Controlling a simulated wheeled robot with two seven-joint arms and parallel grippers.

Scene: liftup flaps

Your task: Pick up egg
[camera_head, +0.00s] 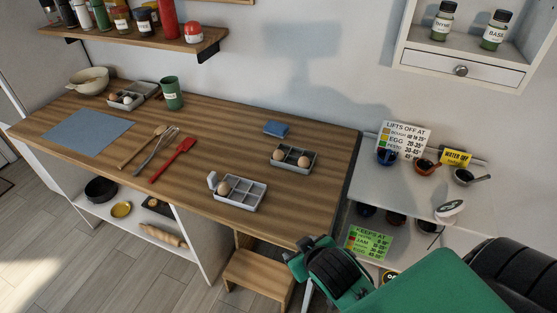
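Brown eggs sit in small grey sectioned trays on the wooden counter (215,130). One egg (223,188) is in the left end of the front tray (249,204). Two more, a left egg (278,153) and a right egg (303,162), are in the tray behind it (290,165). Eggs, one of them pale, also lie in a grey carton (146,91) at the back left. My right arm comes in from the lower right; its far end (325,265) is off the counter's front right corner, apart from the eggs. Its fingers cannot be made out. My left gripper is out of view.
A whisk (157,146), wooden spoon and red spatula (174,158) lie left of the front tray. A blue mat (88,130), bowl (89,80) and green mug (171,94) stand farther left. A wooden stool (258,275) is below; a white side shelf (400,190) with signs and pots stands right.

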